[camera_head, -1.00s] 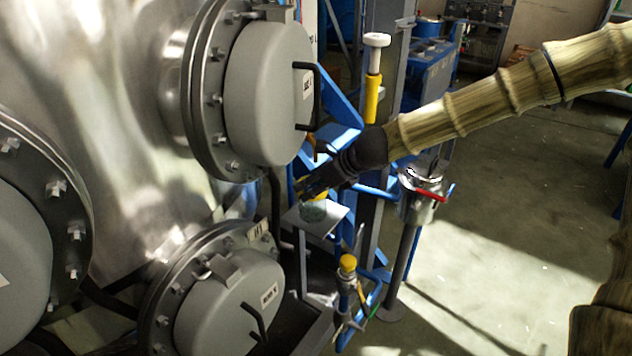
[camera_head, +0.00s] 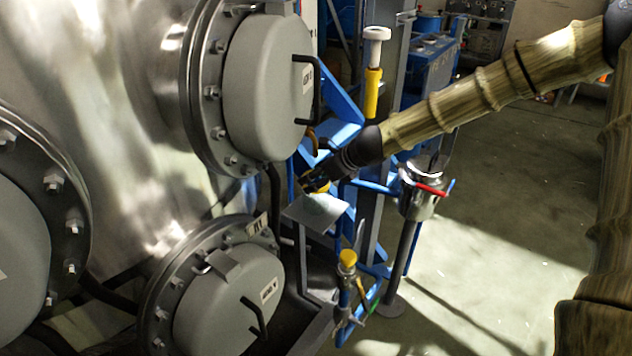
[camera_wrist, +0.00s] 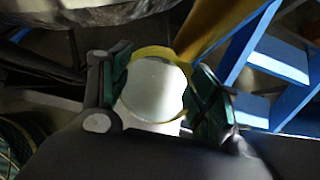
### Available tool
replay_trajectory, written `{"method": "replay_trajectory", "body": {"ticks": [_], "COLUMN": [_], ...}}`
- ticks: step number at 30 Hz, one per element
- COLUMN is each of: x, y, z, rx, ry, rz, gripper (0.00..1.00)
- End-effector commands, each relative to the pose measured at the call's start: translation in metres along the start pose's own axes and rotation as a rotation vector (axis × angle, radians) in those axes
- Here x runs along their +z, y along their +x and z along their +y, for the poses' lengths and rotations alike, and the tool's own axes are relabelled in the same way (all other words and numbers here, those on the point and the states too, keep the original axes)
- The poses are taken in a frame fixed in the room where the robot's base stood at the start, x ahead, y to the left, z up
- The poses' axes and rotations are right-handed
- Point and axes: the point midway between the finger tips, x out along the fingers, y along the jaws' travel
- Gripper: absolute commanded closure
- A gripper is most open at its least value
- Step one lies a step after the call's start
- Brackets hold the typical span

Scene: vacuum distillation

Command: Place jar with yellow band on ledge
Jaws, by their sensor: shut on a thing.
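My gripper (camera_head: 314,184) is at the small grey ledge (camera_head: 316,213), near its back edge in the head view. In the wrist view, my gripper's fingers (camera_wrist: 160,92) are shut on the two sides of the jar (camera_wrist: 153,90). A yellow band rings the jar's round top, and a pale disc shows inside it. In the head view only a little yellow shows at the fingers; most of the jar is hidden. I cannot tell whether its base touches the ledge.
A large steel vessel with grey flanged covers (camera_head: 265,92) stands close on the left. Blue frame bars (camera_head: 340,135) and a yellow post (camera_head: 372,92) are behind. A yellow-capped valve (camera_head: 347,260) is below, and a metal canister (camera_head: 418,190) stands to the right.

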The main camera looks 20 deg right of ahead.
Motion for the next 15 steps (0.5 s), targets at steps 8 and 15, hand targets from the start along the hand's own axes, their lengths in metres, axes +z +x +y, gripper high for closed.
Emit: {"method": "replay_trajectory", "body": {"ticks": [8, 15], "x": [-0.0018, -0.0034], "y": [0.0026, 0.0039], "z": [0.0002, 0.0002], "rx": [0.0, 0.0], "ry": [-0.001, 0.0], "rz": [-0.001, -0.001], "gripper": [0.86, 0.2]}}
